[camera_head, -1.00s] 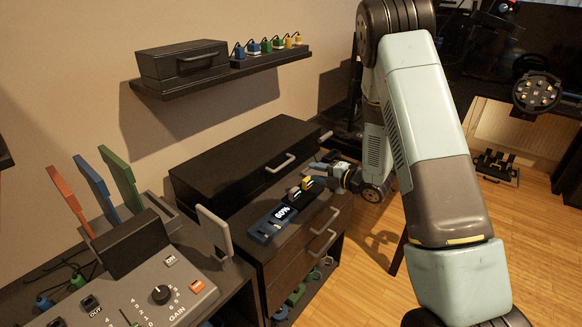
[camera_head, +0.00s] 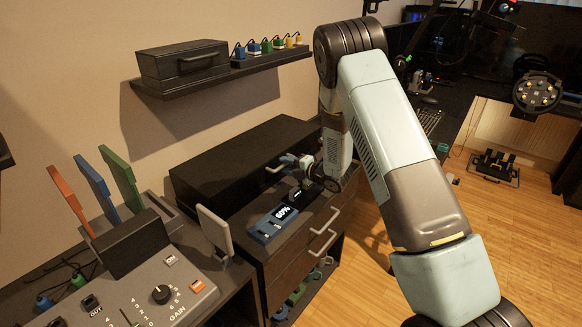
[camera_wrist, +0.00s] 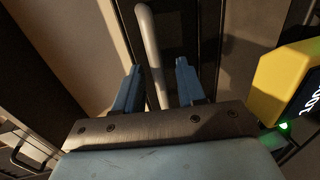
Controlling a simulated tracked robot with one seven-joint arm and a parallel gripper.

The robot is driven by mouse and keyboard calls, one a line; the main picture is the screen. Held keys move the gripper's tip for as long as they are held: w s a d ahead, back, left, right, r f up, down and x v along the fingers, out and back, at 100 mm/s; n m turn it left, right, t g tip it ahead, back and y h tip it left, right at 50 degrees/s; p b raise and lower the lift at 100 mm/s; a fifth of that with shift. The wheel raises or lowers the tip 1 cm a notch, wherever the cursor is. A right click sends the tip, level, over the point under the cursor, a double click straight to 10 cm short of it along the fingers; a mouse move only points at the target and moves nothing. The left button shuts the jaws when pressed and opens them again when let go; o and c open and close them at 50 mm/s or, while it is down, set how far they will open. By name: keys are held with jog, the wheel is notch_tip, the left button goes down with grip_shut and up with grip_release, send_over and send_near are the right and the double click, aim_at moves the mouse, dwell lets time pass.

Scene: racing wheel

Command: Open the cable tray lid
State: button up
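A long black box (camera_head: 235,155) with a grey bar handle (camera_head: 272,168) on its front sits on top of the drawer cabinet. It appears to be the cable tray with its lid shut; no lid seam is clear. My gripper (camera_head: 288,160) is at the front of this box, by the handle. In the wrist view my gripper (camera_wrist: 158,78) has its two blue fingers apart, with the handle (camera_wrist: 149,45) running between them. I see a gap on each side of the bar, so the fingers do not grip it. Part of the handle is hidden behind the gripper.
A yellow device (camera_wrist: 285,80) is close to my gripper's right in the wrist view. Drawer handles (camera_head: 322,243) stick out below. Another black box (camera_head: 185,62) is on the wall shelf.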

grip_shut()
dwell(0.4)
jog(key=shift+f, duration=0.1)
